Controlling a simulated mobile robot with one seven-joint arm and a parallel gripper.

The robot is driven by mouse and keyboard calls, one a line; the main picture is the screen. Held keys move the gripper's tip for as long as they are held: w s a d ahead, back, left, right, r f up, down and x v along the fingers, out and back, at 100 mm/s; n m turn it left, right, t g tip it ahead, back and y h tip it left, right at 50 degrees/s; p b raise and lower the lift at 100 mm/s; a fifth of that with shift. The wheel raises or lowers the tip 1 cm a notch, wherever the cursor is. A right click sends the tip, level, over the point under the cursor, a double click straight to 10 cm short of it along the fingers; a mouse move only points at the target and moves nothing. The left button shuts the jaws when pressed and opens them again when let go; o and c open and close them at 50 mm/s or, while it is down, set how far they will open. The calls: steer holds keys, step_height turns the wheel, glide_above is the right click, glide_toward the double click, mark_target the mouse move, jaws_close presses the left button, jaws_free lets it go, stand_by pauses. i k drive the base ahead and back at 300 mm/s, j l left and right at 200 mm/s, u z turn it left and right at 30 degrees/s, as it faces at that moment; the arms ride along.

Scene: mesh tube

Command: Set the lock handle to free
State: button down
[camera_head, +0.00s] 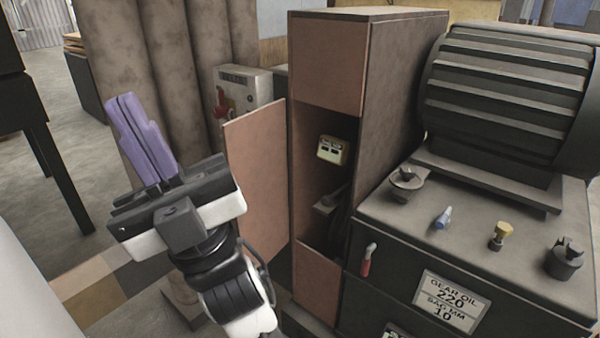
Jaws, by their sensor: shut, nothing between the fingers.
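My gripper (124,103) is at the left, its purple fingers shut together and pointing up, with nothing between them. It is well apart from every handle in view. A small handle with a red grip (366,266) hangs on the front of the dark machine housing (480,255), right of the open cabinet. Another red handle (223,101) is on a pale wall box (244,90) behind my gripper. A dark lever-like part (330,200) shows inside the cabinet, partly in shadow. I cannot tell which is the lock handle, and no lock marking is readable.
A tall brown cabinet (402,90) stands in the middle, its lower door (257,175) swung open to the left. Inside is a small pale labelled box (333,150). A large ribbed motor (505,90) and several knobs sit on the housing. Thick columns (175,70) stand behind my gripper.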

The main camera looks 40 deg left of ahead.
mark_target(366, 258)
steer(key=j+z, duration=0.1)
steer(key=j, duration=0.9)
steer(key=k+j+z, duration=0.15)
steer(key=j, duration=0.85)
steer(key=k+j+z, duration=0.15)
steer(key=j, duration=0.3)
steer(key=j+z, duration=0.1)
steer(key=j, duration=0.4)
steer(key=k+j, duration=0.15)
steer(key=j, duration=0.35)
steer(key=k+j+z, duration=0.15)
steer(key=j, duration=0.3)
steer(key=i, duration=0.05)
